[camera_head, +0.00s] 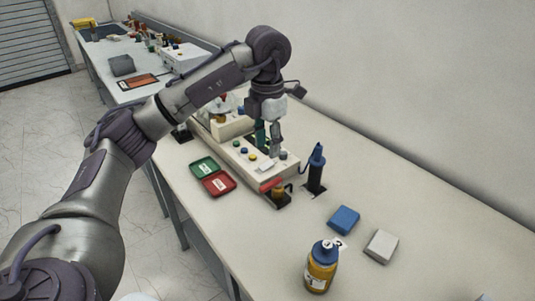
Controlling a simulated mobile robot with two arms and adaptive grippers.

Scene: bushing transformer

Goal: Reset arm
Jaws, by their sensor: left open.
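My left arm comes in from the lower left and bends down over the bench. My left gripper (268,146) points down above the cream control box with coloured buttons (240,155). It is open, and nothing shows between its fingers. I cannot tell whether its tips touch the box. The arm hides part of the bench and the things behind the box. My right gripper is not in this view.
Green (204,167) and red (219,184) trays lie left of the box. A dark blue-topped post (315,170), a blue block (344,219), a grey block (381,246) and an amber bottle (320,268) stand to the right. The wall borders the bench's back.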

